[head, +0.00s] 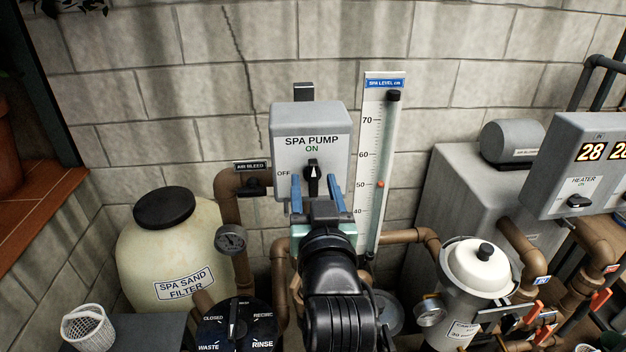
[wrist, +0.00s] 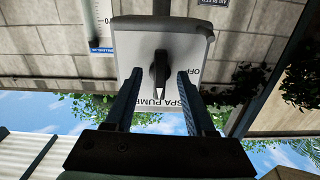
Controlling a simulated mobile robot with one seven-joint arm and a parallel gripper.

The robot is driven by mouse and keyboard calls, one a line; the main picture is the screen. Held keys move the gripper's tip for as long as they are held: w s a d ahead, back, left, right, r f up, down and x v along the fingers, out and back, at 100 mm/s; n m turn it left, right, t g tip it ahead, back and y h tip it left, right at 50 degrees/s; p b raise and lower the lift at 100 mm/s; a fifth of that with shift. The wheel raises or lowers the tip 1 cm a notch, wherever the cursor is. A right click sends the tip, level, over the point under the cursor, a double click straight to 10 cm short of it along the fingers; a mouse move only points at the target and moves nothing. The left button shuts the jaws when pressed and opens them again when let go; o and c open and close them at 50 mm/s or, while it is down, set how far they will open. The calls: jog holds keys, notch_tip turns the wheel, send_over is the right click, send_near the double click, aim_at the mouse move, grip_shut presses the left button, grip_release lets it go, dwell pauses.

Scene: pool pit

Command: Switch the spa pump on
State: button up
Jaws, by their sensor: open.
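The spa pump switch box (head: 291,120) is a grey box on the block wall, lettered SPA PUMP, with ON above its knob and OFF at the left. The black rotary knob (head: 313,180) stands upright, its white pointer up at ON. In the upside-down wrist view, the knob (wrist: 159,74) points at the SPA PUMP lettering. My gripper (head: 314,184) is open in front of the box. Its blue fingers (wrist: 160,80) lie either side of the knob with gaps showing; the ON label is hidden there. I cannot tell how near the fingertips are to the box face.
A spa level gauge (head: 373,160) stands just right of the box. An air bleed valve (head: 254,187) and brown pipes (head: 229,200) are at its left. The sand filter (head: 165,250) is lower left, the multiport valve (head: 235,325) below, and the heater (head: 580,165) at right.

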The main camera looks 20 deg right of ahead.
jog(key=v, duration=0.7)
jog(key=shift+p, duration=0.3)
jog(key=shift+r, duration=0.1)
jog(key=s+a+r+n+t+y+b, duration=0.1)
jog(key=s+a+r+t+b, duration=0.1)
jog(key=a+r, duration=0.3)
jog(key=s+a+r+n+t+y+b, duration=0.1)
jog(key=s+a+r+t+y+b, duration=0.1)
jog(key=r, duration=1)
jog(key=s+a+r+n+t+y+b, duration=0.1)
jog(key=s+a+r+t+y+b, duration=0.1)
jog(key=s+a+r+t, duration=0.3)
jog(key=a+r+t+b, duration=0.1)
jog(key=a+r, duration=0.2)
jog(key=shift+s+r+n+b, duration=0.3)
jog(key=shift+r+n, duration=0.1)
jog(key=shift+a, duration=0.15)
